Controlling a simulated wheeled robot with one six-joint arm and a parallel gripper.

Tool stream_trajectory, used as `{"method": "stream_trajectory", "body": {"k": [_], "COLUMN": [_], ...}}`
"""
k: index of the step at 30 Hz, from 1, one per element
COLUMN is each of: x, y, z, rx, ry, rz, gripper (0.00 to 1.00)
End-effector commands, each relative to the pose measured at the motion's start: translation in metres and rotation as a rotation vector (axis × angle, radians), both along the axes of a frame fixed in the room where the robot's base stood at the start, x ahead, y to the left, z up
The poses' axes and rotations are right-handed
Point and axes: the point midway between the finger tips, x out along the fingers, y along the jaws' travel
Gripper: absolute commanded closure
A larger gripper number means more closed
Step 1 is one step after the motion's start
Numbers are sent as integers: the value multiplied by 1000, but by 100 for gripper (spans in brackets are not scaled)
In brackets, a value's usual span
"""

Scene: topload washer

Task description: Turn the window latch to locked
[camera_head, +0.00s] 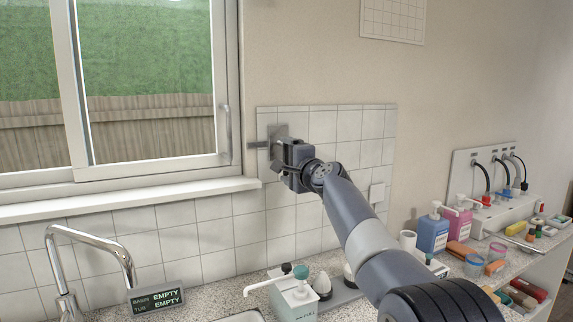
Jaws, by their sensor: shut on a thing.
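The window (146,85) fills the upper left, with its sash closed in the white frame. A slim upright handle (227,130) is on the right side of the sash. A grey plate (278,130) shows behind my gripper. My gripper (284,152) is at the wall, shut on the latch. Its fingertips and the gripped part are mostly hidden by the gripper body.
A white sill (120,201) runs below the window. A chrome tap (92,232), an "EMPTY" sign (157,301) and a white dispenser (297,297) stand below. Bottles (433,232) and other items crowd the right counter. The wall around my gripper is mostly clear.

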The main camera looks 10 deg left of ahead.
Motion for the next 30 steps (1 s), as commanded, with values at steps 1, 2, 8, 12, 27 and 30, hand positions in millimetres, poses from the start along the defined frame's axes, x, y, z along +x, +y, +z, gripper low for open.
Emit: {"method": "stream_trajectory", "body": {"k": [1,2,8,12,27,30], "x": [0,0,0,0,-1,-5], "y": [1,1,1,1,-1,-5], "z": [0,0,0,0,-1,-2], "rx": [-6,-7,-13,-13,-10,-10], "ry": [-4,-5,-8,-8,-6,-7], "rz": [2,2,2,2,1,0], "gripper": [55,55,55,55,0,0]}}
